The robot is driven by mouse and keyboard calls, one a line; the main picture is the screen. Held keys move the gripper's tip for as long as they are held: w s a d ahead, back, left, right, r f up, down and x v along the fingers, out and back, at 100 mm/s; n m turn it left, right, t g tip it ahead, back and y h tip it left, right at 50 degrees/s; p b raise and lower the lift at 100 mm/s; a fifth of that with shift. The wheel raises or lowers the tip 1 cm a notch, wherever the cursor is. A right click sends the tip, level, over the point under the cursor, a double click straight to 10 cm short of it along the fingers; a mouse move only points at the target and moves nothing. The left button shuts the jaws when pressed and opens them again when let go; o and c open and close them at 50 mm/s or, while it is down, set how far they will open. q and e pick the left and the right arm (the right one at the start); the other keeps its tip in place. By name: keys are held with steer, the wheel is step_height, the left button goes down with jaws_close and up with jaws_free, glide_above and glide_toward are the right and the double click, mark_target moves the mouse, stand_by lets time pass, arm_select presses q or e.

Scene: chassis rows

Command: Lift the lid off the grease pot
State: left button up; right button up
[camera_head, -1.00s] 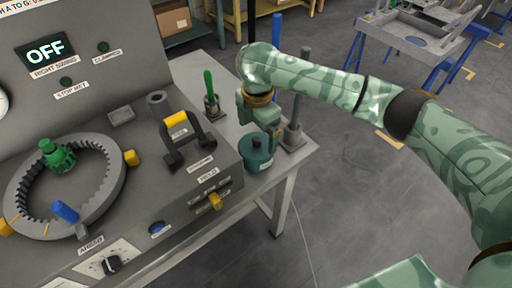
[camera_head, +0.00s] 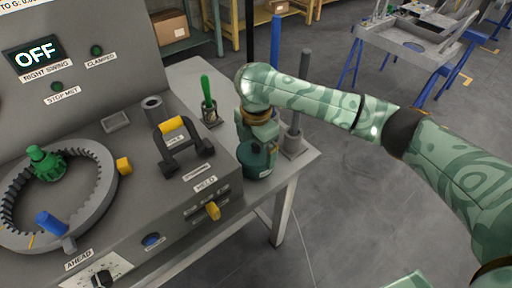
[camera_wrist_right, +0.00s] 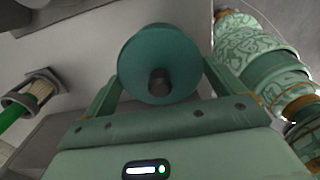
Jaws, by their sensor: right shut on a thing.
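The teal grease pot (camera_head: 262,168) stands upright on the grey bench, just right of the machine housing. Its round teal lid (camera_wrist_right: 160,60) faces the right wrist camera, with a dark knob (camera_wrist_right: 158,82) at its middle. My right gripper (camera_head: 258,138) reaches down over the pot and hides most of its top in the head view. I cannot tell whether the lid is apart from the pot. My left gripper is not in view.
A green-handled brush in a holder (camera_head: 209,102) stands behind and left of the pot. A grey post (camera_head: 296,120) stands close to its right. The housing with a yellow-gripped black handle (camera_head: 178,140) is to the left. The floor right of the bench is open.

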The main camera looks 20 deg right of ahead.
step_height(320, 180, up, 3)
steer(key=shift+r+p, duration=0.2)
steer(key=shift+p, duration=0.8)
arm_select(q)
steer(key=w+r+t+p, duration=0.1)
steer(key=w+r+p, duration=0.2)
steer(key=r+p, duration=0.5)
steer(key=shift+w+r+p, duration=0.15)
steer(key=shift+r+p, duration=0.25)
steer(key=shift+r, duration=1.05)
arm_select(e)
steer(key=s+d+r, duration=0.2)
steer(key=s+r, duration=0.7)
steer(key=s, duration=0.5)
steer(key=shift+d, duration=0.25)
steer(key=shift+w+r, duration=0.1)
steer(key=shift+r, duration=0.1)
